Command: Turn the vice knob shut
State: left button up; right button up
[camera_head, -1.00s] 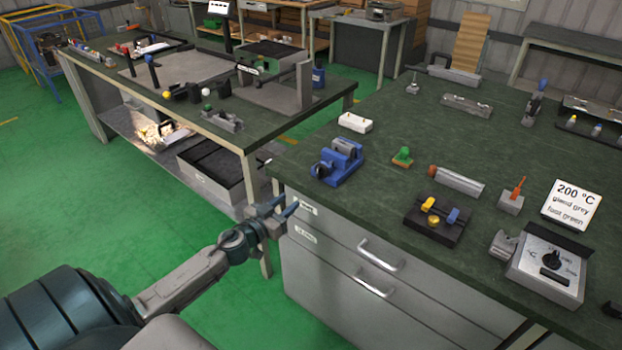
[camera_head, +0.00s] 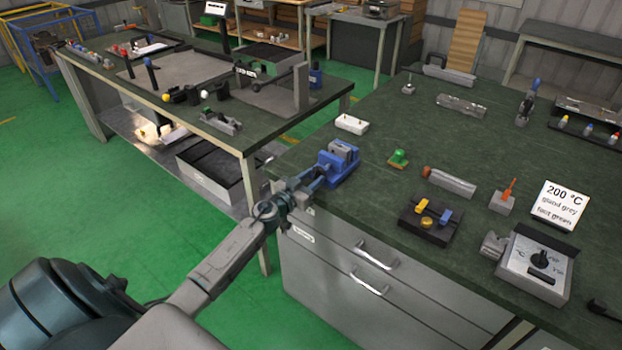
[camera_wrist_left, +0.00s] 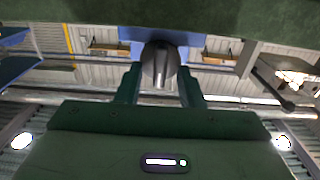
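The blue vice (camera_head: 337,166) with grey jaws sits near the left front corner of the green-topped workbench. My left gripper (camera_head: 316,178) is at the vice's front-left side, over the bench edge. In the left wrist view the grey vice knob (camera_wrist_left: 160,62) shows in front of part of the blue vice body (camera_wrist_left: 128,34). The fingers of my left gripper (camera_wrist_left: 161,88) are apart, one on each side of the knob. I cannot tell whether they touch it. In the head view the gripper hides the knob. My right gripper is not in view.
A white box (camera_head: 352,123) lies behind the vice and a green-topped piece (camera_head: 398,158) to its right. A black block with yellow and blue parts (camera_head: 430,219) and a grey dial unit (camera_head: 536,266) stand further right. Drawers with handles (camera_head: 370,283) are below the bench top.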

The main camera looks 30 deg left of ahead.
pick_arm(q)
grip_shut()
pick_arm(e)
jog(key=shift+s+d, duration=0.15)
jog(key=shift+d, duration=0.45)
